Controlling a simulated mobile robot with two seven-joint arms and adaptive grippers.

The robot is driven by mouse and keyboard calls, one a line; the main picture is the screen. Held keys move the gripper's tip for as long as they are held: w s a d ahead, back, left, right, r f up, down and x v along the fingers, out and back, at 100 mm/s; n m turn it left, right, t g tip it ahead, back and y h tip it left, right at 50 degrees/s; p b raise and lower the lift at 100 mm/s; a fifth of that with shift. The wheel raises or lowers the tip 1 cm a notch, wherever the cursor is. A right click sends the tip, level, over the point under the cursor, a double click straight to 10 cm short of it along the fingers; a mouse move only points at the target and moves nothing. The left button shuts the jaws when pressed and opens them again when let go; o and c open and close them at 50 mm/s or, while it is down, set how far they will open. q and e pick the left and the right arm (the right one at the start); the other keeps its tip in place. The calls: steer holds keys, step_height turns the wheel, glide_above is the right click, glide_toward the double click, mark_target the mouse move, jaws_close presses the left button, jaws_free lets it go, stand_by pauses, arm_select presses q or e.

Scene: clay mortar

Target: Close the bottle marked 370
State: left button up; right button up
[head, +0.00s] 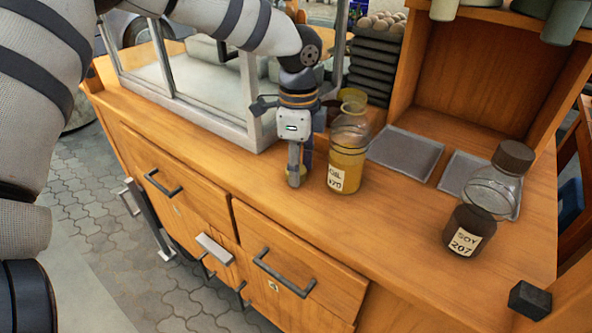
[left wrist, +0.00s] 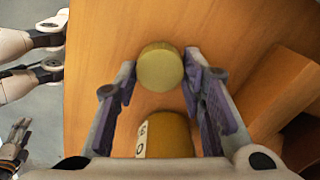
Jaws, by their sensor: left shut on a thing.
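The oil bottle (head: 348,150) stands upright on the wooden counter, clear glass with yellow content and a white label that seems to end in 70. Its mouth looks uncovered. My left gripper (head: 296,178) is low over the counter just left of the bottle, apart from it. It is shut on a round yellow lid, which shows between the fingertips (left wrist: 160,66) in the left wrist view as a yellowish lid (left wrist: 160,68). The bottle (left wrist: 170,133) shows there below, partly hidden by the gripper. What looks like my right gripper (left wrist: 15,145) is small at the left edge there, its jaws unclear.
A soy bottle (head: 470,225) marked 207, with a brown cap, stands at the right. A glass case (head: 195,95) and a dark stack (head: 374,65) bound the back. The counter's front is clear.

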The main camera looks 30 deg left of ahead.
arm_select(q)
steer(key=shift+r, duration=0.1)
steer(key=shift+r, duration=0.35)
step_height(320, 180, up, 3)
steer(key=shift+f, duration=0.2)
steer(key=s+d+r+p, duration=0.2)
steer(key=s+d+r, duration=0.7)
steer(key=s, duration=0.1)
steer(key=shift+s+d+r, duration=0.2)
steer(key=shift+s+r, duration=0.05)
arm_select(e)
steer(key=w+r, duration=0.1)
steer(key=w+r+t, duration=0.1)
steer(key=shift+w+r, duration=0.2)
steer(key=shift+w, duration=0.1)
